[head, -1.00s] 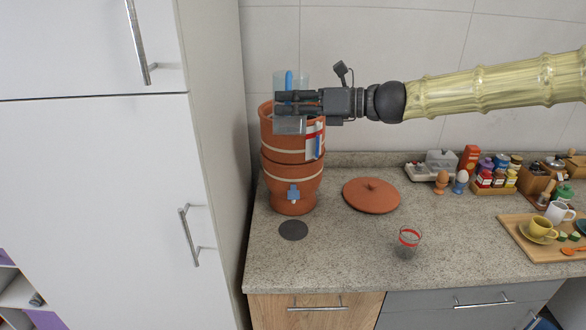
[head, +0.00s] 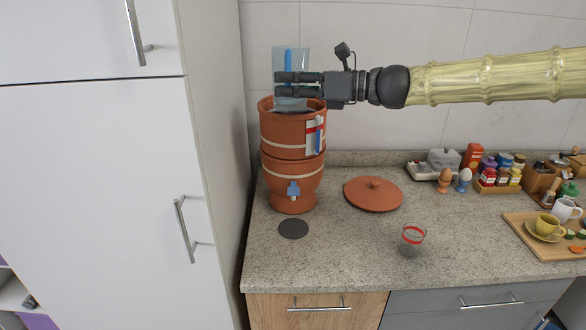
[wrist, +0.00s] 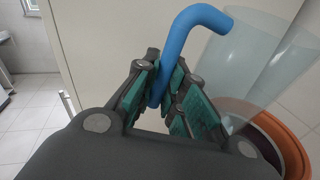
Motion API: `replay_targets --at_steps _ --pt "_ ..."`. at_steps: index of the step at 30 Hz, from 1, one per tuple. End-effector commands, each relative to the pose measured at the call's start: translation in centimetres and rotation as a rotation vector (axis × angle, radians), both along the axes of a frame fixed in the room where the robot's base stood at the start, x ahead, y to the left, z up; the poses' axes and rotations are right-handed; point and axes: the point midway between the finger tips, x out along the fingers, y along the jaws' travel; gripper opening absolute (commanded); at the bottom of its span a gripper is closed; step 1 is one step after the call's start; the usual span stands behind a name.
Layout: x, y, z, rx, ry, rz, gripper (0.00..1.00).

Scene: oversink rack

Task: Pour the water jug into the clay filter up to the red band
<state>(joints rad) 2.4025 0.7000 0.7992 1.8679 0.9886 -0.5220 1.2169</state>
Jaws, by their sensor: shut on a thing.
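My gripper (head: 298,84) is shut on the blue handle (wrist: 205,20) of the clear water jug (head: 291,62). The jug stands roughly upright above the open mouth of the clay filter. In the wrist view the clear jug (wrist: 245,55) looks pale, and I cannot make out its water level. The clay filter (head: 280,130) is two stacked terracotta parts with pale bands and a blue tap (head: 293,188) low on the front. A white gauge strip (head: 311,140) with a red band and a blue column is on its right side. The filter's rim (wrist: 285,140) shows under the jug.
The clay lid (head: 373,193) lies on the counter right of the filter. A glass with a red band (head: 412,239) stands near the front. A dark round mat (head: 293,228) lies before the filter. A tall white cabinet (head: 110,190) closes the left side. Jars and a cup tray are at right.

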Motion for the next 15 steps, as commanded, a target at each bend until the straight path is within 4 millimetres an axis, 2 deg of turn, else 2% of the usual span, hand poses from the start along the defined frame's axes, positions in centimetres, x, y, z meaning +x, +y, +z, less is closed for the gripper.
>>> replay_targets --at_steps 15 --pt "1.2 -0.1 -1.1 -0.011 -0.201 0.0 0.0"
